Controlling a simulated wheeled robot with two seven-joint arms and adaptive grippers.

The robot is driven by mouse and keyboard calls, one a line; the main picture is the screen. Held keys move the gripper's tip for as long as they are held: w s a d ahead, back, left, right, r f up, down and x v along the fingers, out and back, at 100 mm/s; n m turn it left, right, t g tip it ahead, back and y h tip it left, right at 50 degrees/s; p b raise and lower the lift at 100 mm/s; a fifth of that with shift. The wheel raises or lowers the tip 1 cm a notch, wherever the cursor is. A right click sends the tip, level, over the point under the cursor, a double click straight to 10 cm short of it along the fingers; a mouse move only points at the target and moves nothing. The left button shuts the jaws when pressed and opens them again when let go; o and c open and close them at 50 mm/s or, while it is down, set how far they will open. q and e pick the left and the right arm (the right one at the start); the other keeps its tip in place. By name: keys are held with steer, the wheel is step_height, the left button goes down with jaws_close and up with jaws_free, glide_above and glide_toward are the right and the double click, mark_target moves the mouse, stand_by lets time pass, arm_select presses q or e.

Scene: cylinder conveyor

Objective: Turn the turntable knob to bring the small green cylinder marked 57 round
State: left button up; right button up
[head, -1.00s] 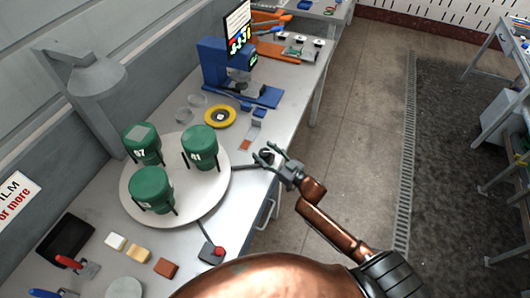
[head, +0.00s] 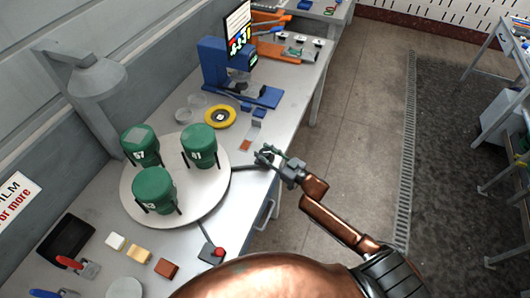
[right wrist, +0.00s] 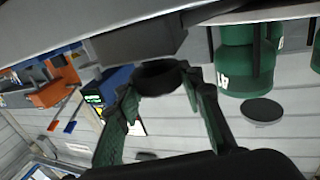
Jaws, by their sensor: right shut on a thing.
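The small green cylinder marked 57 (head: 140,144) stands at the back left of the round white turntable (head: 186,212). A green cylinder marked 41 (head: 199,145) stands at the back right, and another green cylinder (head: 154,188) at the front, its mark too small to read. A dark rod runs from the turntable's right rim to the black knob (right wrist: 160,73), which shows between the fingers in the right wrist view. My right gripper (head: 270,157) is shut on this knob beyond the table's right edge. The fingers partly hide the knob in the head view. My left gripper is not in view.
A blue device (head: 232,75) and a yellow disc (head: 220,116) stand behind the turntable. A red button box (head: 213,252) and several small blocks lie in front.

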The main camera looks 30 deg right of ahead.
stand_by(0.3)
steer(key=o, duration=1.2)
steer(key=shift+c, duration=0.2)
steer(key=v, duration=1.2)
steer(key=shift+d, duration=0.15)
